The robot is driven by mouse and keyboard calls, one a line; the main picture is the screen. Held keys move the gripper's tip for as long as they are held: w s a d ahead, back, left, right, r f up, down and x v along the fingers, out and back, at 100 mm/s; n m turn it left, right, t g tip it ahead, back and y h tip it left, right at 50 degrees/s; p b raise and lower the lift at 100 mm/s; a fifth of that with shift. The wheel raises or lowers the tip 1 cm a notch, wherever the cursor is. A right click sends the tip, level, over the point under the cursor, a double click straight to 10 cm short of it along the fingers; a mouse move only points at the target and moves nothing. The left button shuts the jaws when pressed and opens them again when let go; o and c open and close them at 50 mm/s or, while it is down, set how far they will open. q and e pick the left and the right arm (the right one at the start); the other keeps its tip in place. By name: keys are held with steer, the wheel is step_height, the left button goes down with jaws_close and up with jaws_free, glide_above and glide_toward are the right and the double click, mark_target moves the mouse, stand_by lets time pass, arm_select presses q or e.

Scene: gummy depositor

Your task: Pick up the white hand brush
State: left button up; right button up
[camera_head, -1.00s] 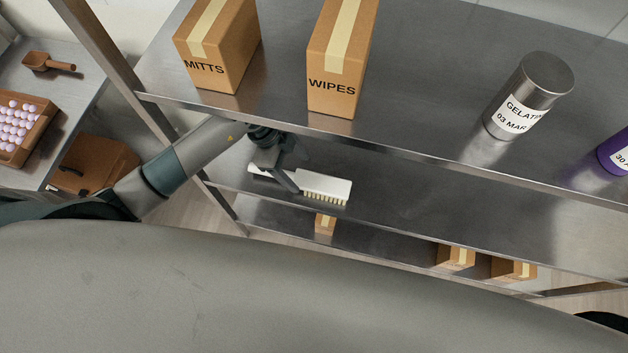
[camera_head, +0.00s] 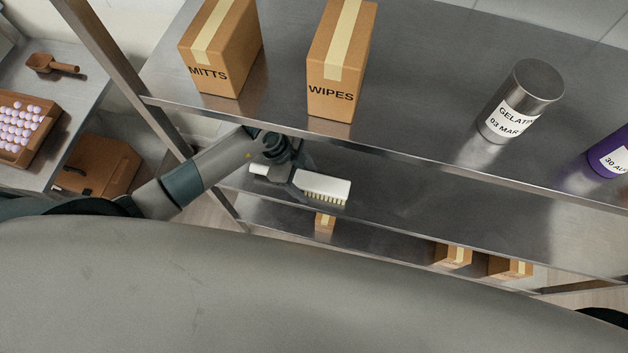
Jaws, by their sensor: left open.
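The white hand brush (camera_head: 325,187) lies on the middle shelf (camera_head: 430,206), with its pale bristles along the near side and its handle end pointing left. My left gripper (camera_head: 283,182) is at the brush's handle, between the white end (camera_head: 259,169) and the bristled head. It is open, with its fingers around or just above the handle; I cannot tell which, as the gripper hides that part. My right gripper does not show.
The top shelf holds a MITTS box (camera_head: 219,48), a WIPES box (camera_head: 341,62), a gelatin canister (camera_head: 521,101) and a purple container (camera_head: 609,154). Its front edge (camera_head: 400,158) passes just above my left gripper. A shelf post (camera_head: 118,75) stands left. Small boxes (camera_head: 453,255) sit lower down.

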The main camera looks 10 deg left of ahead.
mark_target(309, 180)
arm_select(q)
steer(key=shift+c, duration=0.6)
steer(key=c, duration=1.2)
steer(key=shift+r, duration=0.2)
steer(key=shift+r+b, duration=0.35)
steer(key=shift+r, duration=0.1)
step_height(309, 180, up, 2)
steer(key=shift+w+r+b, duration=0.1)
steer(key=shift+b, duration=0.4)
steer(key=shift+s+a+b, duration=0.15)
steer(key=shift+s+b, duration=1.05)
steer(key=shift+s, duration=3.35)
steer(key=shift+s+a+b, duration=0.15)
steer(key=shift+s+b, duration=1)
steer(key=shift+s, duration=3.35)
